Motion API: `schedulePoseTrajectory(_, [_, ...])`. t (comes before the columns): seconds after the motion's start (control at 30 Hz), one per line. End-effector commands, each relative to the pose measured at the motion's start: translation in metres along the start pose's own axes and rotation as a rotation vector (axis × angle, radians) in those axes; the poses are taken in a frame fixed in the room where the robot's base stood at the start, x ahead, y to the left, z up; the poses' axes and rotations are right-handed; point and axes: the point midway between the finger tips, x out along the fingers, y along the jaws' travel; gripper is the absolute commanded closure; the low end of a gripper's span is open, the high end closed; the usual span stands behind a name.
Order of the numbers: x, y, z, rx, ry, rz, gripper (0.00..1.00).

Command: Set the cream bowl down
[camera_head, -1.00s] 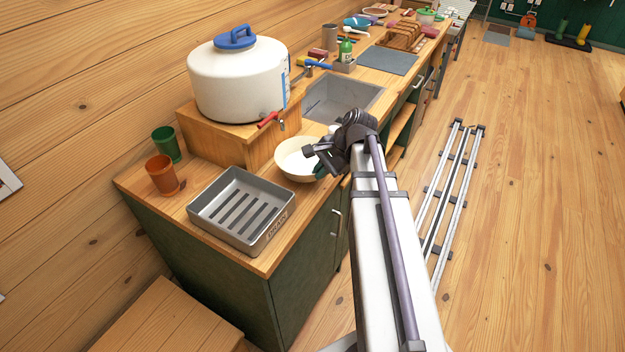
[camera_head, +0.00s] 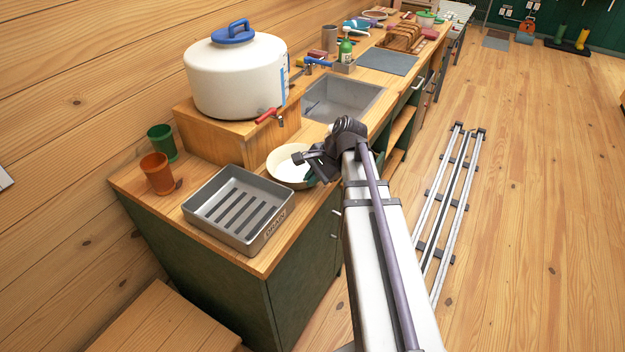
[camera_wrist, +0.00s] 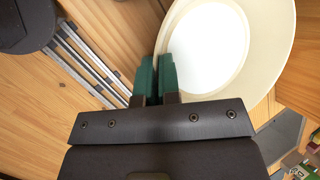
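The cream bowl (camera_head: 287,170) is at the counter's front edge, between the grey drain tray and the sink in the head view. My gripper (camera_head: 312,176) is at the bowl's right side. In the wrist view the bowl (camera_wrist: 275,50) fills the upper right, with a white inner base. The green fingertips of my gripper (camera_wrist: 160,75) are close together at the bowl's rim, one on each side of the wall. Whether the bowl touches the counter cannot be told.
The grey drain tray (camera_head: 265,232) stands left of the bowl. A white tank (camera_head: 235,80) with a red tap sits on a wooden block behind it. The sink (camera_head: 345,92) lies to the right. Orange (camera_head: 158,174) and green (camera_head: 162,141) cups stand at the far left.

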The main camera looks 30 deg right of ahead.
Motion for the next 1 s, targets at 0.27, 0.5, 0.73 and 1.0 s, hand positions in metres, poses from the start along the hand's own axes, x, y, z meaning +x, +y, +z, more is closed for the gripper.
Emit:
schedulePoseTrajectory(0.27, [0.002, 0.001, -0.001, 0.000, 0.000, 0.000, 0.75])
schedulePoseTrajectory(0.5, [0.001, 0.001, -0.001, 0.000, 0.000, 0.000, 0.71])
schedulePoseTrajectory(0.73, [-0.033, -0.004, 0.004, 0.002, 0.001, -0.001, 0.71])
schedulePoseTrajectory(1.0, [-0.105, -0.004, 0.005, 0.002, 0.000, 0.000, 0.71])
